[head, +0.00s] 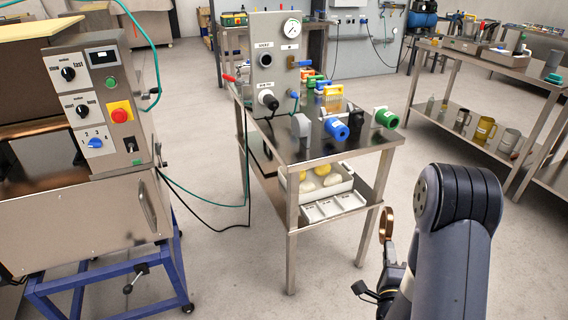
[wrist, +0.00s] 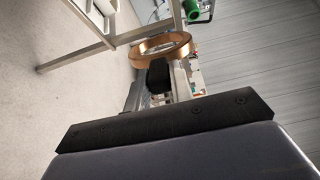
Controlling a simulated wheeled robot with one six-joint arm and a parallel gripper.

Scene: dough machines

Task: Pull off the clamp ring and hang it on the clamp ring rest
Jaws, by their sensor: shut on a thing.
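The clamp ring (head: 382,226) is a copper-coloured ring, held upright in the air at the right of the small steel table's front leg. In the wrist view the clamp ring (wrist: 137,52) is at the fingertips, tilted, with its opening visible. My gripper (head: 390,266) is shut on the ring's near edge; in the wrist view my gripper (wrist: 160,74) shows dark finger parts against the ring. In the head view my arm hides part of the gripper. I cannot pick out the clamp ring rest with certainty in either view.
A small steel table (head: 330,150) carries a gauge panel (head: 275,50), a blue fitting (head: 336,128) and a green fitting (head: 385,117). A white bin (head: 325,190) sits on its lower shelf. A machine (head: 85,215) stands left; a steel bench (head: 490,65) stands right. Floor between is clear.

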